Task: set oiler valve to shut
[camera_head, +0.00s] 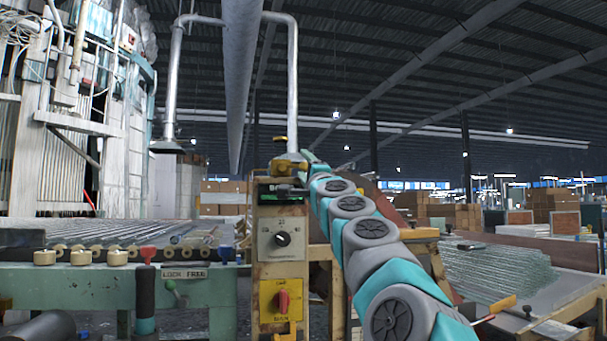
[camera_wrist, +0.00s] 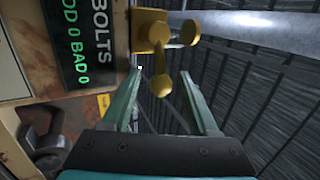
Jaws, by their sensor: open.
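The oiler valve appears as a yellow fitting (camera_head: 283,167) on top of the control post, partly hidden by my arm in the head view. In the wrist view the yellow valve (camera_wrist: 150,32) has a short lever with a rounded end, pointing toward the bottom of the picture. My gripper (camera_wrist: 161,74) is open, with its two greenish fingers spread on either side of the lever's end. Nothing is held. I cannot tell whether the lever end lies between the fingertips or just beyond them. The gripper is not clear in the head view.
The control post (camera_head: 260,215) carries a dial (camera_head: 282,239) and a red switch (camera_head: 283,301). A green counter display (camera_wrist: 75,45) is close to the left finger. A roller table (camera_head: 75,285) with a lock lever stands left. Glass tubes (camera_head: 495,270) lie at right.

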